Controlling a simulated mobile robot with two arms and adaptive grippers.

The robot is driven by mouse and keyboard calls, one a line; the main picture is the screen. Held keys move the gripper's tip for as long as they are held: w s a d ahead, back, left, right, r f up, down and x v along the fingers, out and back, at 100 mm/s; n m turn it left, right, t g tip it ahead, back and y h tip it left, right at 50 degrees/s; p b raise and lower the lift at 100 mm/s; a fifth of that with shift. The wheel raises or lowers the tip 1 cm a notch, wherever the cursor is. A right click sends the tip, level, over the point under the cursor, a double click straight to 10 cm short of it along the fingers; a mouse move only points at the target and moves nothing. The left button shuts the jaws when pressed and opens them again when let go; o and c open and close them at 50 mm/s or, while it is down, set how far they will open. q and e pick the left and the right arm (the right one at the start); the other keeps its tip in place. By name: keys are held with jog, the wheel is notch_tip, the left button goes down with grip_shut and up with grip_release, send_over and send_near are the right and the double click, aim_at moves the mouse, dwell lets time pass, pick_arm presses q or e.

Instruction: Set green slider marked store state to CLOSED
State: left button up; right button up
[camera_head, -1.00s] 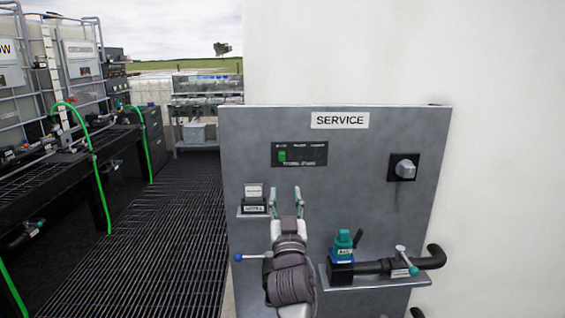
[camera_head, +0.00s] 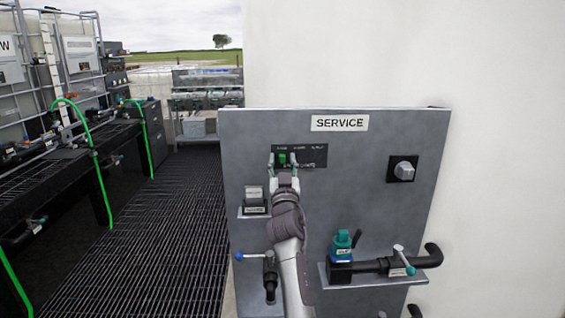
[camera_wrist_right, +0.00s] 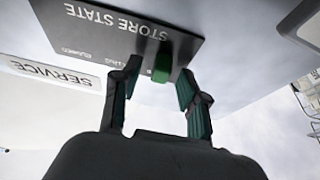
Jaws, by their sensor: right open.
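The green slider (camera_head: 282,158) sits at the left end of the dark store state plate (camera_head: 315,156), high on the grey service panel. My right gripper (camera_head: 283,161) is open in front of the plate, with a finger on each side of the slider. In the right wrist view the green slider (camera_wrist_right: 162,66) lies between the two open fingertips of my right gripper (camera_wrist_right: 155,82), and the STORE STATE plate (camera_wrist_right: 110,35) is behind it. I cannot tell whether the fingers touch the slider. My left gripper is not in view.
The SERVICE label (camera_head: 339,123) is above the plate, and a grey rotary knob (camera_head: 404,170) is to its right. A teal-topped valve and black pipe (camera_head: 370,267) sit on a lower shelf. A small box (camera_head: 254,205) and a blue-tipped lever (camera_head: 240,256) are at left.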

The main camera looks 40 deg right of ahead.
aim_at(318, 152)
grip_shut()
jog(key=s+d+p, duration=0.1)
jog(key=d, duration=0.2)
jog(key=s+d+p, duration=0.1)
jog(key=s+d, duration=0.1)
jog(key=d, duration=0.1)
jog(key=s+d+p, duration=0.1)
jog(key=s+d, duration=0.1)
jog(key=d, duration=0.1)
jog(key=shift+s+p, duration=0.2)
jog(key=shift+p, duration=0.2)
jog(key=shift+a, duration=0.2)
